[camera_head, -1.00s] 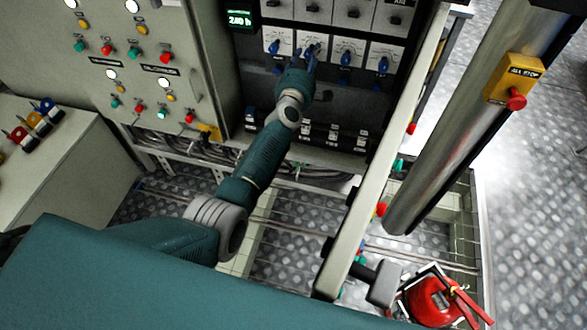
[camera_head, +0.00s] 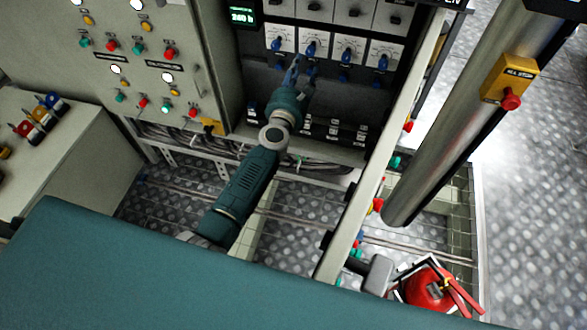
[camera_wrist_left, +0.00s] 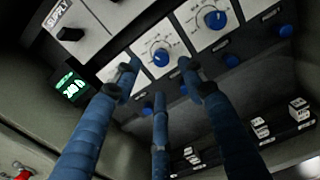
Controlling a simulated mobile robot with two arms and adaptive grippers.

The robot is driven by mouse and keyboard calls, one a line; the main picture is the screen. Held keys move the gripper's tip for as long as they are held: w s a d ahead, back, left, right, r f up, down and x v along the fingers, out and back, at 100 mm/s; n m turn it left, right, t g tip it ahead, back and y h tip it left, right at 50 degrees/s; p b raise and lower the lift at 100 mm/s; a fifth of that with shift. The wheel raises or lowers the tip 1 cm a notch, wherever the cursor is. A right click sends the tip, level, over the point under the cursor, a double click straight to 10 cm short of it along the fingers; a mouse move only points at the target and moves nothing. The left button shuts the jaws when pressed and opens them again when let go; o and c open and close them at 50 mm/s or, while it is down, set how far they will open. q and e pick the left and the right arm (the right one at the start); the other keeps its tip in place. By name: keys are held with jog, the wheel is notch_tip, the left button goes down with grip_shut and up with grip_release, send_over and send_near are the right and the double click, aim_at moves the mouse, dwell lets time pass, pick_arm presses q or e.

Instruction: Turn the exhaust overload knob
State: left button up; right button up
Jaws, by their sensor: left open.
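A row of blue knobs on white dial plates runs across the black panel at the top of the head view. They are the first knob (camera_head: 277,45), second knob (camera_head: 311,48), third knob (camera_head: 346,56) and fourth knob (camera_head: 382,63). Their labels are too small to read, so I cannot tell which is exhaust overload. My left gripper (camera_head: 302,67) is open and empty, just below the second knob and apart from it. In the left wrist view, its blue fingers (camera_wrist_left: 157,78) spread below one knob (camera_wrist_left: 161,58), with another knob (camera_wrist_left: 215,19) to the upper right. My right gripper is not in view.
A green-lit display (camera_head: 242,16) sits left of the knobs. A grey cabinet (camera_head: 192,72) with buttons and lamps stands left. A metal column (camera_head: 450,120) bears a yellow stop box (camera_head: 510,80). A red extinguisher (camera_head: 428,288) stands at lower right.

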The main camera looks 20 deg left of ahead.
pick_arm(q)
jog(key=s+f+m+g, duration=0.2)
jog(key=s+f+m, duration=0.3)
jog(key=f, duration=0.4)
jog(key=s+d+f+m+g+h+b, duration=0.1)
jog(key=s+f+m, duration=0.4)
jog(key=f, duration=0.5)
jog(key=s+d+f+m+g+b, duration=0.1)
jog(key=s+f+m, duration=0.3)
jog(key=f, duration=0.5)
jog(key=shift+s+f+m+g+h, duration=0.4)
jog(key=shift+s+g, duration=0.4)
jog(key=shift+s, duration=0.1)
